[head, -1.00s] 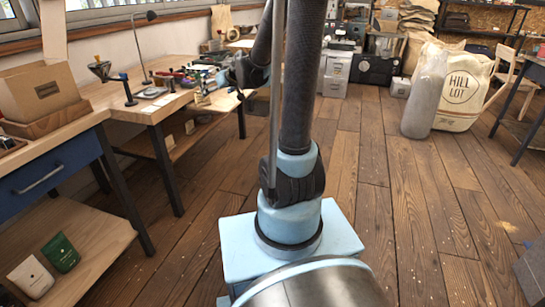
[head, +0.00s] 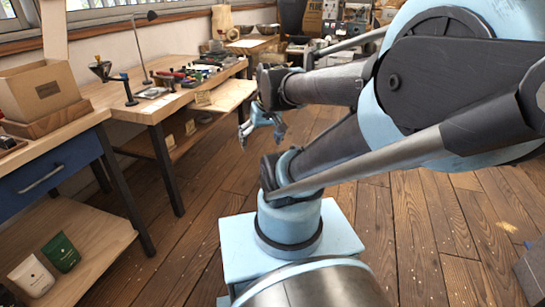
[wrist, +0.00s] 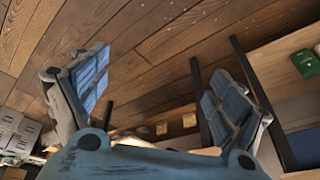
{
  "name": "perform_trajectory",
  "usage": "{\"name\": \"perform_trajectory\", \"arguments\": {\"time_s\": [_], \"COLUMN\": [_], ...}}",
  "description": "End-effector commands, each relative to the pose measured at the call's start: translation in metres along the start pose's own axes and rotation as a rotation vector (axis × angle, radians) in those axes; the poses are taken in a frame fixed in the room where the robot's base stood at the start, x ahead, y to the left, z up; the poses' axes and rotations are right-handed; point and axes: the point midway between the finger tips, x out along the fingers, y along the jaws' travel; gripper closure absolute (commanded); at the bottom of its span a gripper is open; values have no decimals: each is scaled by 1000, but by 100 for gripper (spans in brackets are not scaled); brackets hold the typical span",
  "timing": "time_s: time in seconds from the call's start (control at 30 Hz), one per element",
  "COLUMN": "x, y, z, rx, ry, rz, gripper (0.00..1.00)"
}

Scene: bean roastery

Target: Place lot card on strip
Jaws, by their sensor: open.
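My gripper (head: 262,133) hangs open and empty over the floor, to the right of the long workbench. In the wrist view my gripper (wrist: 155,85) has its two blue-padded fingers wide apart, with only floor between them. Small pale cards show at the workbench: one card (head: 202,98) at its right side and two lower cards, one (head: 190,127) and another (head: 168,141), near the lower shelf. Pale cards also show small in the wrist view, one at the middle (wrist: 162,129). I cannot tell which is the lot card. I cannot make out the strip for certain.
The long workbench (head: 172,103) carries a lamp, a dark stand and many small items. A nearer table with a blue drawer (head: 45,182) holds a cardboard box (head: 40,90). A green packet (head: 61,252) stands on its lower shelf. The plank floor (head: 175,240) between is clear.

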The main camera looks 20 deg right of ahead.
Motion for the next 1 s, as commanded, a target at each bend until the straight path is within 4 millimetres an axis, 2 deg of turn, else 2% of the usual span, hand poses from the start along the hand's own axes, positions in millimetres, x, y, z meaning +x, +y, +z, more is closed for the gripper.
{"name": "perform_trajectory", "arguments": {"time_s": [0.03, 0.13, 0.2, 0.33, 0.9, 1.0], "x": [1, 2, 2, 2, 2, 9], "y": [4, 11, 14, 18, 19, 21], "z": [16, 43, 56, 70, 73, 65], "rx": [16, 46, 62, 82, 85, 86], "ry": [-24, -71, -95, -120, -126, -138], "rz": [15, 46, 63, 82, 86, 86], "gripper": [11, 11, 11, 11, 11, 11]}}
